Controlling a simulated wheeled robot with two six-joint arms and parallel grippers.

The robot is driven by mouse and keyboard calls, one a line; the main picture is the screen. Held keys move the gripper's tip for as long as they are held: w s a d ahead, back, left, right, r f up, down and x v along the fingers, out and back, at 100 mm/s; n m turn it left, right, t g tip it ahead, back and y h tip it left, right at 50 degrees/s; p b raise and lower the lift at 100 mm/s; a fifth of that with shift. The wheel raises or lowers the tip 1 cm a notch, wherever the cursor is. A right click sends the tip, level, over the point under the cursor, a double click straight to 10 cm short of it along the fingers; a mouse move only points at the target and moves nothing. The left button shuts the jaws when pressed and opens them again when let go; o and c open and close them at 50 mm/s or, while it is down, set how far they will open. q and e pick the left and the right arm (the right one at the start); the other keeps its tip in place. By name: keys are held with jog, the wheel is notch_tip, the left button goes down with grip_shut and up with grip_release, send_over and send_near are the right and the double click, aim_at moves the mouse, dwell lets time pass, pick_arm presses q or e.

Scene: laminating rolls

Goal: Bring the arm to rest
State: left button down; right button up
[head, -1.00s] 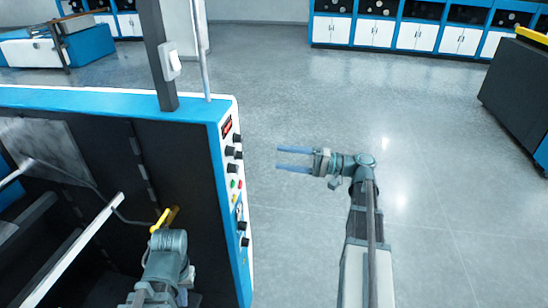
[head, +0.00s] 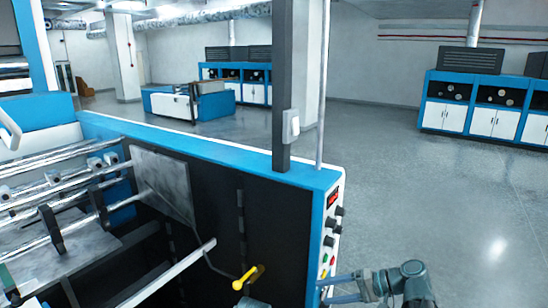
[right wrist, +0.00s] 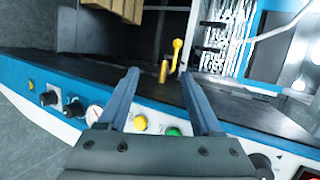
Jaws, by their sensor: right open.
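My right gripper (head: 326,289) is at the lower middle of the head view, by the control panel end of the blue and black machine (head: 290,176). Its two blue-grey fingers are apart with nothing between them. In the right wrist view the open fingers (right wrist: 159,74) reach over the machine's blue panel edge (right wrist: 65,88). A yellow handle (head: 246,277) on the machine's dark side lies left of this gripper; it also shows beyond the fingertips in the right wrist view (right wrist: 176,56). A small grey part of my left arm shows at the bottom edge; its fingers are out of sight.
The panel carries black knobs and coloured buttons (head: 325,266) close to my right gripper. A dark post (head: 282,90) rises from the machine. Metal rollers (head: 70,180) lie to the left. Open grey floor (head: 430,200) stretches right, with blue cabinets (head: 480,105) far back.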

pick_arm(q)
notch_tip(320, 180, down, 9)
jog(key=b, duration=0.7)
jog(key=shift+b, duration=0.35)
pick_arm(e)
jog(key=s+a+f+n+g+h, duration=0.1)
jog(key=s+a+f+n+h, duration=0.2)
jog(key=f, duration=0.7)
jog(key=s+a+f+n+g+h, duration=0.2)
jog(key=s+a+f+n+h, duration=0.2)
jog(key=s+a+f+h, duration=0.3)
jog(key=s+f+h, duration=0.4)
jog(key=shift+s+f+n+g, duration=0.3)
pick_arm(q)
jog(key=shift+r, duration=0.1)
pick_arm(e)
jog(key=shift+a, duration=0.1)
